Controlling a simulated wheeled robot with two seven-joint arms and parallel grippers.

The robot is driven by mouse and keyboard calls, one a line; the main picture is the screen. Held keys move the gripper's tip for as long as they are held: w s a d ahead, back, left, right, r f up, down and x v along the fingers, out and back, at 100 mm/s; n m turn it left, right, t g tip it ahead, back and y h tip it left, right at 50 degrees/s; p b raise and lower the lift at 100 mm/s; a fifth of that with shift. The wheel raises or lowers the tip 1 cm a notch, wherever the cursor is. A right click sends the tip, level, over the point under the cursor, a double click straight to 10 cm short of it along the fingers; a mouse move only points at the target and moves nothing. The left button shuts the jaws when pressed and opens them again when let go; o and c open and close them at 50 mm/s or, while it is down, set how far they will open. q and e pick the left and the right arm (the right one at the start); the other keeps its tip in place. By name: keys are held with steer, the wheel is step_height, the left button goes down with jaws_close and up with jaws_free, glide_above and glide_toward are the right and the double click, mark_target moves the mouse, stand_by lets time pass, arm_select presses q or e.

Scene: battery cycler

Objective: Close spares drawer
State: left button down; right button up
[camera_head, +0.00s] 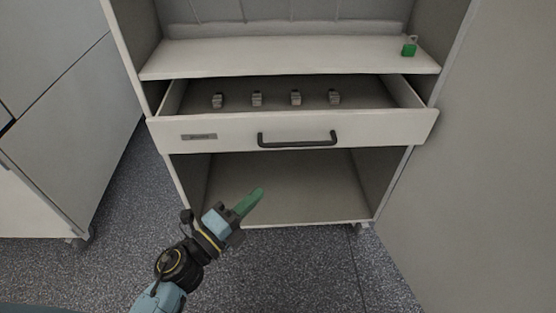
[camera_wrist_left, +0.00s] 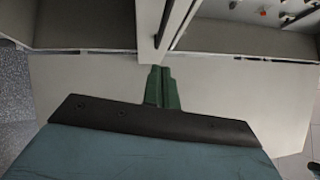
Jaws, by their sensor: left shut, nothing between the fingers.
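The spares drawer (camera_head: 290,131) is pulled out of the white cabinet in the head view, below its shelf. Its front has a dark bar handle (camera_head: 298,140) and a small label at the left. Several small grey parts (camera_head: 257,98) stand in a row inside. My left gripper (camera_head: 254,196), with green fingers, is shut and empty. In the head view it appears below the drawer front, in front of the open lower compartment. In the left wrist view its fingers (camera_wrist_left: 161,84) point toward pale panels; I cannot tell whether they touch anything.
A shelf (camera_head: 290,58) above the drawer holds a small green item (camera_head: 409,47) at its right end. The lower compartment (camera_head: 285,190) is open and looks empty. Another white cabinet (camera_head: 65,110) stands at the left, and a grey panel (camera_head: 480,150) at the right. Speckled floor lies in front.

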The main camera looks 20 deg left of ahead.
arm_select(q)
steer(key=w+a+x, duration=0.1)
steer(key=a+x, duration=0.1)
steer(key=x, duration=0.9)
steer(key=shift+w+a+r, duration=0.15)
steer(key=shift+w+r, duration=0.05)
steer(key=shift+w, duration=0.1)
arm_select(e)
steer(key=shift+w+a+r+t, duration=0.1)
steer(key=shift+a+r+t, duration=0.15)
steer(key=shift+r, duration=0.35)
